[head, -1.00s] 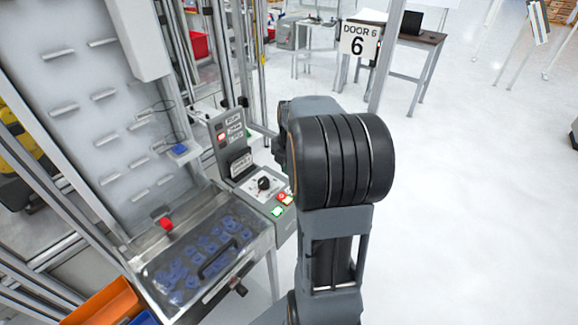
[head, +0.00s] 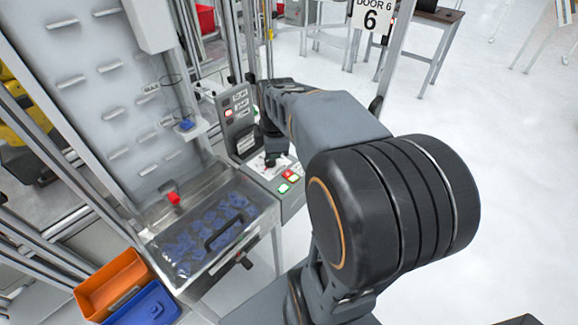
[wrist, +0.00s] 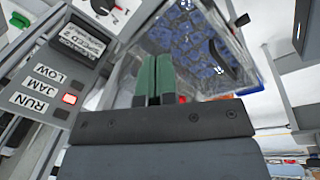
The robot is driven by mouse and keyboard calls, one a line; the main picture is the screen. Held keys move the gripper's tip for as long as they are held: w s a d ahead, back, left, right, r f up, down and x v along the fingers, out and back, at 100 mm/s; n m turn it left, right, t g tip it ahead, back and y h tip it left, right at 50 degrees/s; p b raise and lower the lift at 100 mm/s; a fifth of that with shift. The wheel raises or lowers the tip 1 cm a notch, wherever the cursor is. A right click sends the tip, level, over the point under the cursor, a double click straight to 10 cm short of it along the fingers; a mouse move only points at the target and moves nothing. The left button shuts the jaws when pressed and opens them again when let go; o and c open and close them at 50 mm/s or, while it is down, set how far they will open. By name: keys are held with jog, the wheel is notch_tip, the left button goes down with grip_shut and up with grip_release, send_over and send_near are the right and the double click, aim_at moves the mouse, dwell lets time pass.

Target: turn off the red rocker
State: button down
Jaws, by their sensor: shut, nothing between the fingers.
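The red rocker (head: 287,174) is a small red switch on the sloped front of the grey control box (head: 292,203), beside green lit switches (head: 283,188). Its exact tilt is too small to tell. My gripper shows in the wrist view with its two green fingers (wrist: 154,60) together and nothing between them. In the head view my wrist is above the control box, near the label panel, and the fingertips are hard to make out. The rocker is not visible in the wrist view.
The label panel (wrist: 40,88) with a red lamp (wrist: 69,98) stands close to my gripper. A black dial (wrist: 103,6) is on the box. A clear-lidded bin of blue parts (head: 195,250) sits left of it. Orange (head: 112,282) and blue (head: 150,305) bins are lower left.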

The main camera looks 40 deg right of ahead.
jog(key=s+a+m+t, duration=0.2)
jog(key=s+a+m, duration=0.6)
jog(key=m, duration=0.5)
jog(key=shift+a+r, duration=0.35)
jog(key=shift+a, duration=1.05)
jog(key=shift+d, duration=0.1)
